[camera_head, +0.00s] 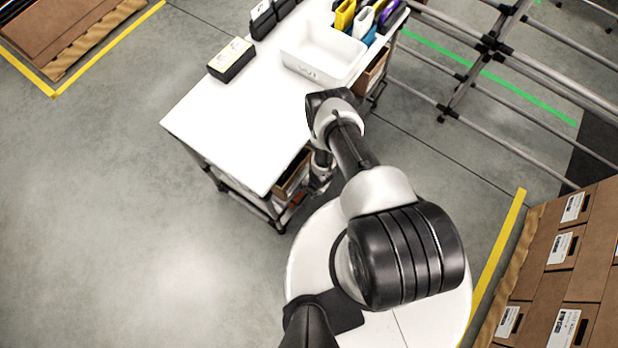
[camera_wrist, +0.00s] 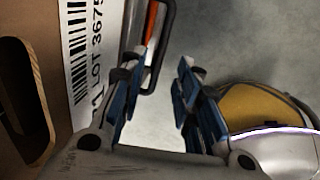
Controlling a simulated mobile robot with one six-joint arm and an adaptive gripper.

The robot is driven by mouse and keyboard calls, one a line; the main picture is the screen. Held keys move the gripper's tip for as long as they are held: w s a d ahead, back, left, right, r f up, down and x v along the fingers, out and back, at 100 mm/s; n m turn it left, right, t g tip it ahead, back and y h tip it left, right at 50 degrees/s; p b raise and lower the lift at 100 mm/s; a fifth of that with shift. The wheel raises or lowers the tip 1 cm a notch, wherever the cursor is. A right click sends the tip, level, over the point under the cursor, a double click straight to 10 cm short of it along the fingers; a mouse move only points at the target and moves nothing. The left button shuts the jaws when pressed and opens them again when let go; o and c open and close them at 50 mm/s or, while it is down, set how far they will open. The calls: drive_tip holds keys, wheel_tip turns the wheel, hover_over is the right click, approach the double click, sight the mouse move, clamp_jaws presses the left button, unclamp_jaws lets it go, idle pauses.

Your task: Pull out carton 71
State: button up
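A brown carton (camera_wrist: 14,55) fills the left edge of the wrist view, with a dark oval hand hole beside a white label (camera_wrist: 88,50). The label carries a barcode and sideways print that reads "LOT 3675"; the characters before it are partly hidden by my gripper. I cannot confirm the number 71. My gripper (camera_wrist: 156,88) is open, with its blue-padded fingers apart and nothing between the pads. Its left finger lies in front of the label's edge; contact is unclear. In the head view a brown carton (camera_head: 291,176) shows under the white table, beside my wrist.
The white table (camera_head: 215,125) holds a white bin (camera_head: 322,52), a black-and-cream box (camera_head: 231,60) and coloured folders. A dark bent bar (camera_wrist: 168,45) and an orange strip (camera_wrist: 150,22) lie beyond my fingers.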

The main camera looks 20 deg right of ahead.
drive_tip(key=f, duration=0.1)
drive_tip(key=f+b, duration=0.1)
drive_tip(key=f, duration=0.1)
drive_tip(key=w+f+b, duration=0.1)
drive_tip(key=shift+a+f, duration=0.25)
drive_tip(key=shift+f, duration=0.15)
drive_tip(key=shift+s, duration=0.1)
clamp_jaws()
idle(0.4)
